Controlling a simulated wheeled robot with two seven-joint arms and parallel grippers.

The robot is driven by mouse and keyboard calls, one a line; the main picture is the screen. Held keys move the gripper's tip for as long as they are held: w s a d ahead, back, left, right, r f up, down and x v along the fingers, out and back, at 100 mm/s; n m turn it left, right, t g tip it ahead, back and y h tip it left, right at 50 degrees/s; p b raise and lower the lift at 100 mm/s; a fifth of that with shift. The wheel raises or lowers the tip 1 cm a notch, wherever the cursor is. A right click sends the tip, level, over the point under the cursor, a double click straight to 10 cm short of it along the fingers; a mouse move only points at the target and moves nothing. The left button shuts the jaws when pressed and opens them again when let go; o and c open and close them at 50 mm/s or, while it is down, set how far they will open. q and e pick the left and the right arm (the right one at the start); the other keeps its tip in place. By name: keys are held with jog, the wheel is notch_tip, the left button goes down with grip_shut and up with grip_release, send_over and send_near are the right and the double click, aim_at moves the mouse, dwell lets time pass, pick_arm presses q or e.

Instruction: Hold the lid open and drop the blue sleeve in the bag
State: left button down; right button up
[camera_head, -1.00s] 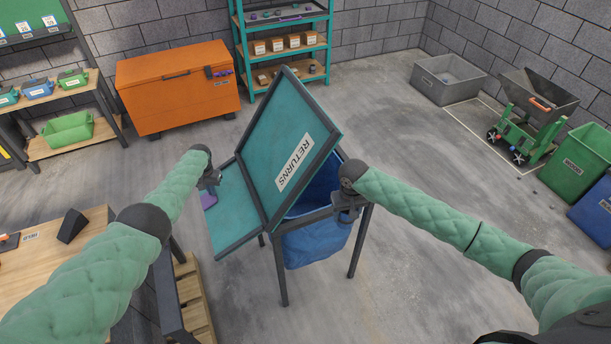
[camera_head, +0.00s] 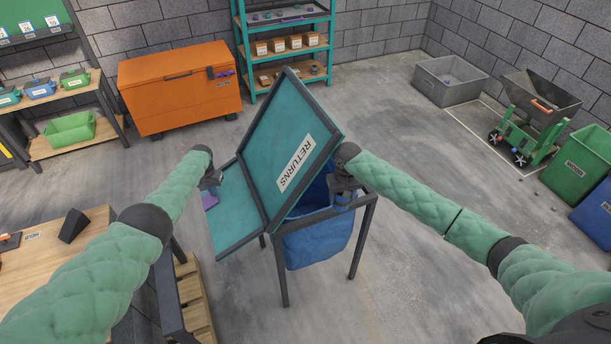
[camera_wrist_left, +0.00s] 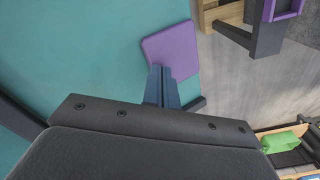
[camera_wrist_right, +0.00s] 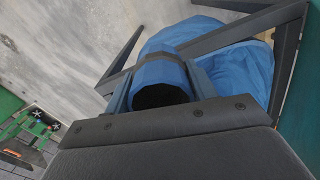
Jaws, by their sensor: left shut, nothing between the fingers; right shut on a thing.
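The teal lid (camera_head: 290,140) marked RETURNS stands tilted up on the dark-framed stand. The blue bag (camera_head: 318,245) hangs in the stand's frame, its mouth partly hidden by the lid and right arm. My right gripper (camera_head: 343,192) is shut on the blue sleeve, a hollow blue cylinder (camera_wrist_right: 160,78), above the bag's mouth at the lid's right edge. The bag also shows behind it in the right wrist view (camera_wrist_right: 240,72). My left gripper (camera_head: 212,182) is shut and empty by the flat teal panel (camera_head: 238,215); its fingers overlap a purple pad (camera_wrist_left: 172,50) in the left wrist view.
A wooden bench (camera_head: 45,255) and a pallet (camera_head: 192,300) stand at the left. An orange chest (camera_head: 180,90) and teal shelves (camera_head: 285,45) stand behind. A grey tub (camera_head: 450,80), a cart (camera_head: 525,135) and bins are at the right.

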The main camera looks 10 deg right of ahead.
jog(key=w, duration=1.6)
jog(key=shift+w+d, duration=0.2)
jog(key=o, duration=1.3)
jog(key=s, duration=2.4)
jog(key=shift+f, duration=0.1)
